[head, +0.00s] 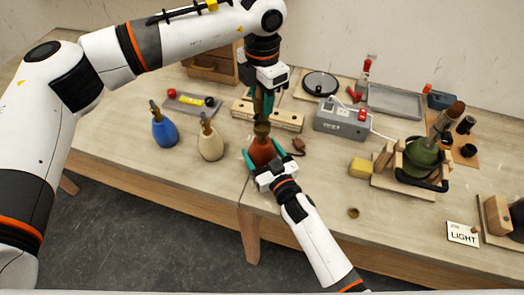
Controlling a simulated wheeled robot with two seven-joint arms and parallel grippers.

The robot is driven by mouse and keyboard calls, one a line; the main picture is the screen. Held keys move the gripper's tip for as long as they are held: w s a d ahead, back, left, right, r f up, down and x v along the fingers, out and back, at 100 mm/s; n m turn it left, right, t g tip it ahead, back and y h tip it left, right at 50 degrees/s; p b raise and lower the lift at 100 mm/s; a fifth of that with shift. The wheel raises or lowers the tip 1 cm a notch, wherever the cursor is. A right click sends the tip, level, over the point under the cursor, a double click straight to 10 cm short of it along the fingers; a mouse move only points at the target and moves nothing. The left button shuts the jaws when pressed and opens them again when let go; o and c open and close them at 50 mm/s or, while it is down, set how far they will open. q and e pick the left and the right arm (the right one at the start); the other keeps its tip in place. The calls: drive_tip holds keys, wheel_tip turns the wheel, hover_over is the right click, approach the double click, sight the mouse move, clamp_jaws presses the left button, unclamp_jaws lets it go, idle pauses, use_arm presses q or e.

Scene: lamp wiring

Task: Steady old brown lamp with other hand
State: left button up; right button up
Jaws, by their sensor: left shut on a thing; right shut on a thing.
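The old brown lamp (262,152) has a reddish-brown rounded body and a brass-coloured neck (262,130). It stands upright near the front edge of the table, left of centre. My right gripper (263,160) reaches in from the front, with its teal fingers on either side of the lamp body, shut on it. My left gripper (263,108) points straight down from above and is shut on a narrow brass-olive part at the lamp's top. The fingers hide most of that part, so I cannot tell whether it is joined to the neck.
A blue lamp (164,131) and a cream lamp (210,143) stand to the left. A wooden block rack (285,119) is behind, and a grey TEST box (341,121) is to the right. A green lamp (421,160) sits in a wooden cradle. A dark plug (298,145) lies close by.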

drive_tip(key=shift+f, duration=0.1)
idle(0.3)
drive_tip(key=o, duration=1.2)
drive_tip(key=shift+c, duration=0.2)
drive_tip(key=v, duration=1.2)
